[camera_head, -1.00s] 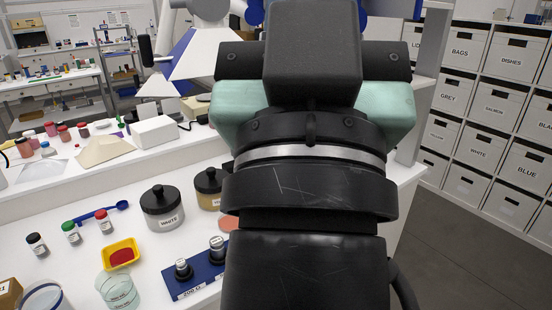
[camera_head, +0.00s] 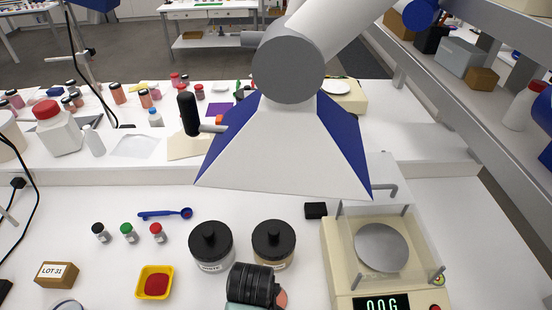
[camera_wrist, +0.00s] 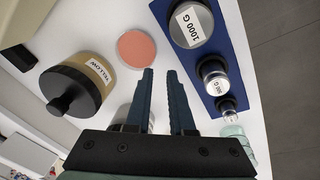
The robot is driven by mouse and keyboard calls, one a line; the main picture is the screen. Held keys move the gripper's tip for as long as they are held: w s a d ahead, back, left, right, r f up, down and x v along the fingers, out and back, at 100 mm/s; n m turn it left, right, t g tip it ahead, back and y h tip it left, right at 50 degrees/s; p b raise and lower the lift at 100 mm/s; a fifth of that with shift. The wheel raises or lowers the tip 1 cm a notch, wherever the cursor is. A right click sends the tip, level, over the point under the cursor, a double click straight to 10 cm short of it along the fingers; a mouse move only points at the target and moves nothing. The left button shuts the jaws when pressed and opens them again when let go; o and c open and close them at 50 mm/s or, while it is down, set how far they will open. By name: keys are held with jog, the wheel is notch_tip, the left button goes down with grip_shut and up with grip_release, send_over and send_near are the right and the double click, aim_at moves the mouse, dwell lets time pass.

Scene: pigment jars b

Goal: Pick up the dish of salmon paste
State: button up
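The salmon paste shows as a flat round salmon disc (camera_wrist: 137,50) in the wrist view. It lies on the white bench just beyond and left of the left fingertip, apart from it. In the head view only a salmon edge (camera_head: 282,298) shows beside my dark wrist, which hides the rest. My gripper (camera_wrist: 161,72) has two dark blue fingers standing apart with nothing gripped between them. The dish's rim is too small to make out.
A yellow-labelled jar (camera_wrist: 80,85) stands left of the disc, and a blue block (camera_wrist: 218,50) with weights stands right of it. In the head view are a white-labelled jar (camera_head: 211,250), a balance (camera_head: 335,262) and a yellow tray of red powder (camera_head: 155,283). A pale hood (camera_head: 285,150) hangs above.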

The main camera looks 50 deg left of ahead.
jog(key=shift+w+a+f+p, duration=0.25)
jog(key=shift+w+f, duration=0.05)
jog(key=shift+f, duration=1.25)
jog(key=shift+w+a+f+p, duration=0.25)
jog(key=shift+w+f, duration=0.1)
jog(key=shift+f, duration=1.15)
jog(key=shift+w+a+f+p, duration=0.2)
jog(key=shift+w+f+p, duration=0.1)
jog(key=shift+f, duration=1.25)
grip_shut()
